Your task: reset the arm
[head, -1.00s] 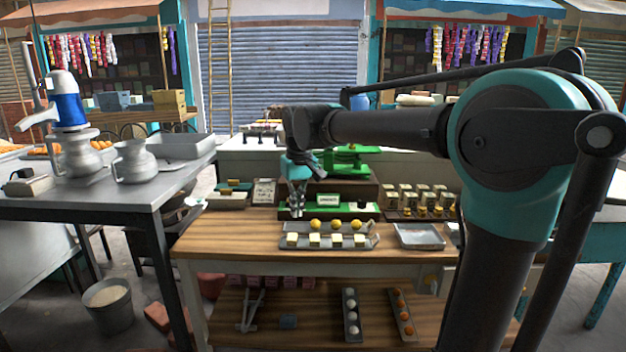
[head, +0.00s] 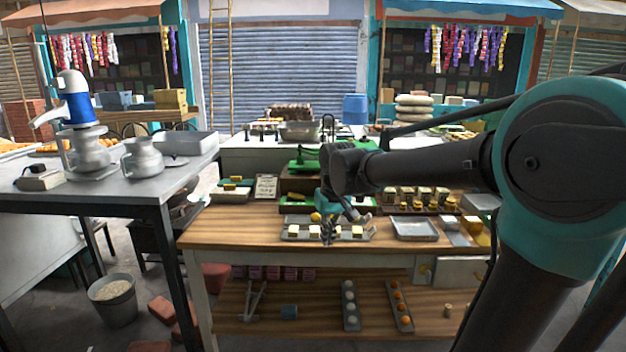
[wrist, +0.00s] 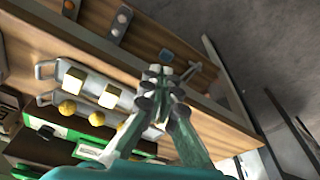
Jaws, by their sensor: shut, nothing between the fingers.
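My gripper (head: 328,232) is at the end of my arm, above or in front of the wooden table (head: 225,228). It points down and is shut with nothing between its fingers. In the head view it overlaps a grey tray (head: 287,233) of pale blocks and yellow balls, hiding part of it. I cannot tell how high above the tray it is. In the wrist view the gripper's fingertips (wrist: 158,75) are together, with the tray (wrist: 48,70) to their left and the table edge (wrist: 190,95) behind them.
An empty metal tray (head: 414,230) lies right of the gripper. A row of small jars (head: 420,196) and green scales (head: 300,166) stand behind. A grey table (head: 110,185) with metal pots is at left. A lower shelf (head: 320,315) holds narrow trays of balls.

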